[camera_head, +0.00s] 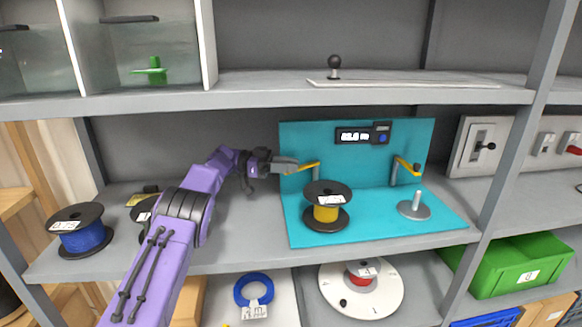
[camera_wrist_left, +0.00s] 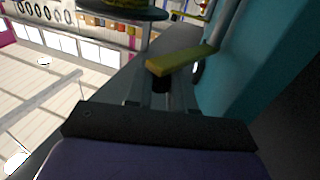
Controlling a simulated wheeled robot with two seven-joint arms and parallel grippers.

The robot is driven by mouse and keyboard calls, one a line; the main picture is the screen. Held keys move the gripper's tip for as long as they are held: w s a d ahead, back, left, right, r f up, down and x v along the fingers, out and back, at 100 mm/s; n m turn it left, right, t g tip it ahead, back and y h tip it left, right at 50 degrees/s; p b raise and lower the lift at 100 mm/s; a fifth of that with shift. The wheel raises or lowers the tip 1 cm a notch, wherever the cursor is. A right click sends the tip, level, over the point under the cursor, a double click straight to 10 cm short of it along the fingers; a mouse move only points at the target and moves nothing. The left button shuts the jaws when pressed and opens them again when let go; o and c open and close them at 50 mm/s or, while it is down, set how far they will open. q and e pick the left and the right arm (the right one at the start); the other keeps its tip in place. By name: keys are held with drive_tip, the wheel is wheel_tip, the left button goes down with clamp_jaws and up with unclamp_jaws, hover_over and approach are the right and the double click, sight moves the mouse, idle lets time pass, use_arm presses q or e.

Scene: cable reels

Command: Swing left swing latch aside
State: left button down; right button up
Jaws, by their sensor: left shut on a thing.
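The left swing latch (camera_head: 303,167) is a yellow arm on the teal rewinding stand, above the yellow cable reel (camera_head: 326,213). My left gripper (camera_head: 292,166) is at its free left end, shut on the latch's dark knob. In the left wrist view the latch (camera_wrist_left: 182,61) runs from upper right to the left gripper (camera_wrist_left: 160,88), and its dark knob (camera_wrist_left: 161,84) sits between the fingers. In the head view the gripper hides the knob. The right swing latch (camera_head: 407,164) is yellow with a dark knob, over an empty spindle (camera_head: 415,208). My right gripper is not in view.
The teal stand (camera_head: 362,232) has a back panel with a small display (camera_head: 354,136). A blue reel (camera_head: 80,232) stands at the shelf's left. The upper shelf edge (camera_head: 260,101) runs above my arm. A switch panel (camera_head: 484,146) is at the right.

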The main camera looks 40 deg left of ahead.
use_arm(q)
drive_tip(key=shift+r, duration=0.35)
drive_tip(key=c, duration=1.1)
unclamp_jaws()
drive_tip(key=shift+o, duration=0.2)
drive_tip(key=shift+s+d, duration=0.1)
drive_tip(key=shift+d, duration=0.1)
drive_tip(key=shift+f, duration=0.1)
drive_tip(key=shift+a+f, duration=0.1)
drive_tip(key=shift+a, duration=0.25)
drive_tip(key=p+v, duration=0.3)
drive_tip(key=v, duration=0.4)
drive_tip(key=shift+s+d+r, duration=0.15)
drive_tip(key=shift+s+r, duration=0.1)
drive_tip(key=shift+c, duration=0.2)
